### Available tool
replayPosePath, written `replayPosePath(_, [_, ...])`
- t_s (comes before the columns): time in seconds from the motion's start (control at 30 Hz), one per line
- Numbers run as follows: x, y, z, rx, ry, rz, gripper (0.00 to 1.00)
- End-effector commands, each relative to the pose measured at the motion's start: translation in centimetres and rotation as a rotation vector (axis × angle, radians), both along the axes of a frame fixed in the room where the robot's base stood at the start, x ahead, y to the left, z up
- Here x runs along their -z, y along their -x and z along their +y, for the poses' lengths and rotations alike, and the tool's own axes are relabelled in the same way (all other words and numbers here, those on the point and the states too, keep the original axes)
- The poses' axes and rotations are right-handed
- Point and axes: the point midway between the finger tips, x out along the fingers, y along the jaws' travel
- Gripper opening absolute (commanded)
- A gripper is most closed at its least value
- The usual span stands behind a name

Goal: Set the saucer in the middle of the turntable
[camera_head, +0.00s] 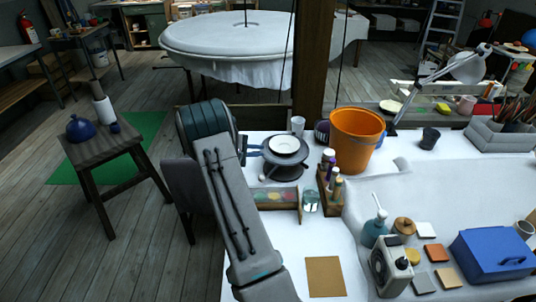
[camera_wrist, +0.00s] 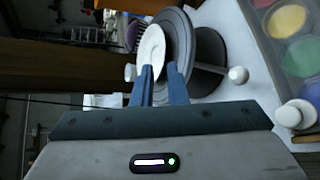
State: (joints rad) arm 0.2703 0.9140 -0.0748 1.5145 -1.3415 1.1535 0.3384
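The white saucer (camera_head: 284,144) is over the grey round turntable (camera_head: 299,164); in the head view it looks near the middle of the disc, slightly toward its far side. In the wrist view the saucer (camera_wrist: 151,48) overlaps the turntable disc (camera_wrist: 181,35); whether it rests flat on it I cannot tell for sure. My gripper (camera_head: 262,149) reaches in from the left. In the wrist view its two blue fingers (camera_wrist: 161,75) are apart, with a gap between them at the near rim of the saucer. The left finger hides part of that rim.
An orange bucket (camera_head: 355,140) stands right of the turntable. Bottles in a wooden rack (camera_head: 330,190), a glass jar (camera_head: 311,201) and a paint palette box (camera_head: 275,197) are in front. A small white cup (camera_head: 298,125) stands behind.

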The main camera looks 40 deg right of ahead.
Motion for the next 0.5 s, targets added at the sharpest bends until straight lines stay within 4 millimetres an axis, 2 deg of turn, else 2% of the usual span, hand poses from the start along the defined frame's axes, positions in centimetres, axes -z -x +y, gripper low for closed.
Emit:
replayPosePath(0.1, [-0.4, -0.2, 1.0, 0.0, 0.0, 0.0, 0.13])
replayPosePath(0.33, [-1.2, 0.0, 1.8, 0.007, -0.014, -0.009, 0.13])
replayPosePath(0.5, [-4.4, 1.6, 4.5, 0.037, -0.101, -0.064, 0.13])
